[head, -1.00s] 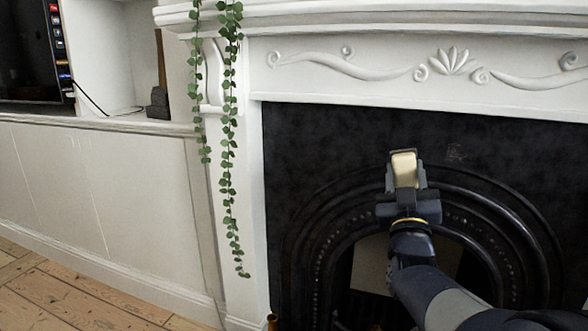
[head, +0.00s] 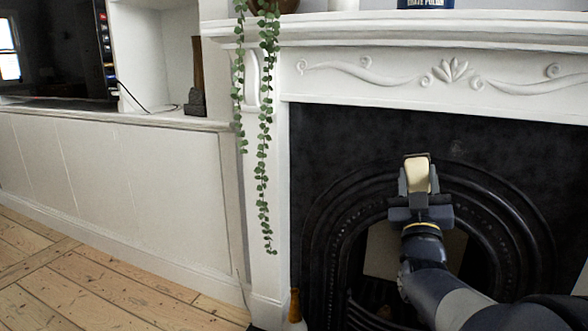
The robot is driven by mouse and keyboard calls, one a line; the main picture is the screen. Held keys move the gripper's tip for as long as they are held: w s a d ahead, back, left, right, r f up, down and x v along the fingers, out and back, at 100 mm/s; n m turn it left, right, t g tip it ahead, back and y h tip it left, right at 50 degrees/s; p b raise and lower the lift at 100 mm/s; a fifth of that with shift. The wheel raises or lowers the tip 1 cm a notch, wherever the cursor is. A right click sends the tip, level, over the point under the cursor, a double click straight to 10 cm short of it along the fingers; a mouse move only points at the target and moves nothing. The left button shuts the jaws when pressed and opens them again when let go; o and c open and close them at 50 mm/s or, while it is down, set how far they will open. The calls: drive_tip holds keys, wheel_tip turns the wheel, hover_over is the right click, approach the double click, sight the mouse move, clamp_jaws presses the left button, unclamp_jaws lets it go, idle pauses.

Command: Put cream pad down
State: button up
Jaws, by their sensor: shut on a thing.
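The cream pad (head: 418,175) is a small pale block with a dark edge along its top. My gripper (head: 419,182) is shut on it, with a dark finger on each side. My gripper holds the pad up in front of the black fireplace surround, above the arched opening. The lower part of the pad is hidden by the gripper.
A white mantelpiece (head: 400,32) runs across the top, with a blue tin (head: 426,3) on it. A green trailing plant (head: 264,130) hangs at its left end. A bottle (head: 295,306) stands by the hearth. Bare floorboards (head: 90,285) lie clear at lower left.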

drive_tip(key=r+p, duration=0.1)
drive_tip(key=w+p, duration=0.1)
drive_tip(key=p, duration=0.1)
drive_tip(key=shift+w+a+r, duration=0.2)
drive_tip(key=shift+w+r, duration=0.05)
drive_tip(key=shift+r, duration=0.1)
drive_tip(key=w+a+r+n+y+p, duration=0.2)
drive_tip(key=w+a+r+y+p, duration=0.3)
drive_tip(key=p, duration=3.2)
drive_tip(key=w+a+r, duration=0.1)
drive_tip(key=a+r, duration=0.1)
drive_tip(key=a, duration=0.2)
drive_tip(key=shift+r+n+t, duration=0.3)
drive_tip(key=shift+n, duration=0.1)
